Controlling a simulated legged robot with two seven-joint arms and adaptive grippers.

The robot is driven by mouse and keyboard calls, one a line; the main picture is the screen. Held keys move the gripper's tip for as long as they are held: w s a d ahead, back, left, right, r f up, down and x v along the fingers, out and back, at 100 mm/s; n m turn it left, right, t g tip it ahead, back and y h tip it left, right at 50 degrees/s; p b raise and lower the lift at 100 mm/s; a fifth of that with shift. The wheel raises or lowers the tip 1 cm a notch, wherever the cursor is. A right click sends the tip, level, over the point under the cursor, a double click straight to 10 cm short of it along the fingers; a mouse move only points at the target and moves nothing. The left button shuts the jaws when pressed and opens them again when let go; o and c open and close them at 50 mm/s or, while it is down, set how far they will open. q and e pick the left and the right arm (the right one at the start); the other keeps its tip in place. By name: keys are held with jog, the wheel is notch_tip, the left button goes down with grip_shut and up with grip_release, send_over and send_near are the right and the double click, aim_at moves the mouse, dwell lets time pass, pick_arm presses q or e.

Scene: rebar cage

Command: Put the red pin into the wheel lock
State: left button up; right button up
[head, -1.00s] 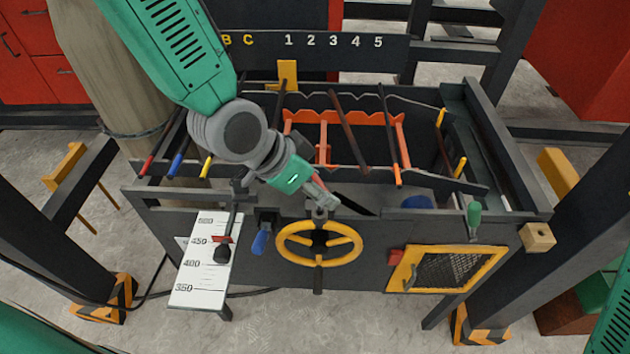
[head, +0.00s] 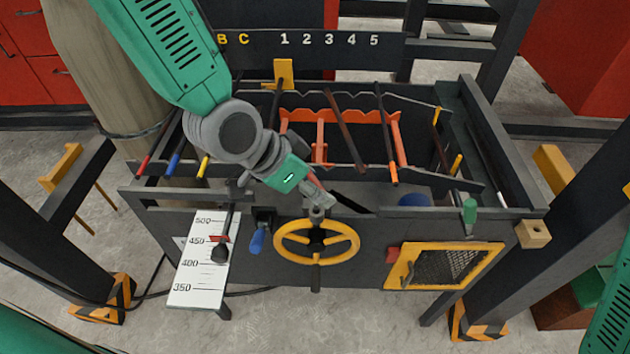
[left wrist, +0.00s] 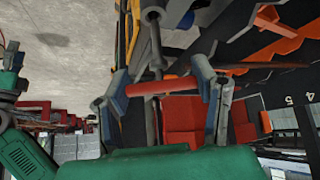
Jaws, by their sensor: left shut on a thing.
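My left gripper (head: 318,192) is above the top of the yellow handwheel (head: 345,233) on the front of the dark cage frame. In the left wrist view its two fingers (left wrist: 165,92) are shut on the red pin (left wrist: 160,87), which lies crosswise between the fingertips. In the head view the pin is mostly hidden by the gripper. A grey fitting (head: 317,213), which looks like the wheel lock, sits at the wheel's top, just below the fingertips. I cannot tell whether the pin touches it. My right gripper is not in view.
A white scale plate (head: 190,282) and a blue handle (head: 257,241) are left of the wheel. Several dark bars and an orange rack (head: 320,152) lie behind the gripper.

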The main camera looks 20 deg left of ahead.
aim_at(314, 209)
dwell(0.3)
pick_arm(q)
jog(key=shift+f+b, duration=1.8)
jog(key=shift+f, duration=1)
jog(key=o, duration=1.4)
jog(key=shift+r, duration=0.15)
jog(key=v, duration=1.1)
jog(key=shift+s+a+r, duration=0.15)
jog(key=shift+a+r, duration=0.05)
jog(key=shift+r, duration=0.05)
